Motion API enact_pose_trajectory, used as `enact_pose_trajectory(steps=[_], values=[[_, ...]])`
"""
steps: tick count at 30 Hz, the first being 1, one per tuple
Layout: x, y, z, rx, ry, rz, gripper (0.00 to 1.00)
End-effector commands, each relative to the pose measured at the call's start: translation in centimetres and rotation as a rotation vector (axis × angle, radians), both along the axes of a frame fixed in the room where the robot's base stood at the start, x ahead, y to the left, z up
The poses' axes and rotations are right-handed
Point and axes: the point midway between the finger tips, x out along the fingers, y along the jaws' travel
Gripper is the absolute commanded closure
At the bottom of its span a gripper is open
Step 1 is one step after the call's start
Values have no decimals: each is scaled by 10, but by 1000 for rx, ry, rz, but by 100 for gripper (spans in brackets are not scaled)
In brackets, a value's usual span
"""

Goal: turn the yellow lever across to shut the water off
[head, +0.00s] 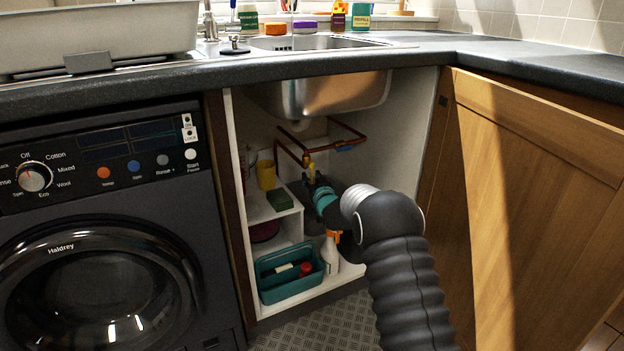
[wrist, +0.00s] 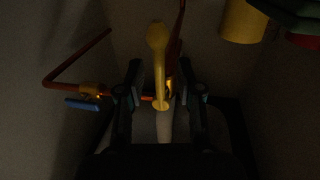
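The yellow lever (wrist: 158,62) shows in the wrist view as a long handle with a rounded end, running up the picture beside a copper pipe (wrist: 178,40). My gripper (wrist: 163,90) is open, with one dark finger on each side of the lever's lower part. Gaps show between lever and fingers, and I see no clear contact. In the head view my gripper (head: 316,186) is inside the cupboard below the sink, at the copper pipework (head: 287,151). A bit of yellow (head: 311,170) shows there, but my arm hides most of the valve.
A blue handle (wrist: 82,104) sits on another pipe branch. A yellow cup (head: 266,175) and green sponge (head: 280,199) stand on the shelf left of my gripper. A teal caddy (head: 290,282) and a white spray bottle (head: 329,254) are below. The open cupboard door (head: 540,200) is at right.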

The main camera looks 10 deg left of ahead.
Motion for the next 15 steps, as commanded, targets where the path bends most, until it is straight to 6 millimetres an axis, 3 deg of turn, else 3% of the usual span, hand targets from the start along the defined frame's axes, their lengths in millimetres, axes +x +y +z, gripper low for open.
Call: enact_pose_trajectory(steps=[2,6,15], values=[[0,0,0,0,0,0,66],[0,0,0,0,0,0,100],[0,0,0,1,0,0,100]])
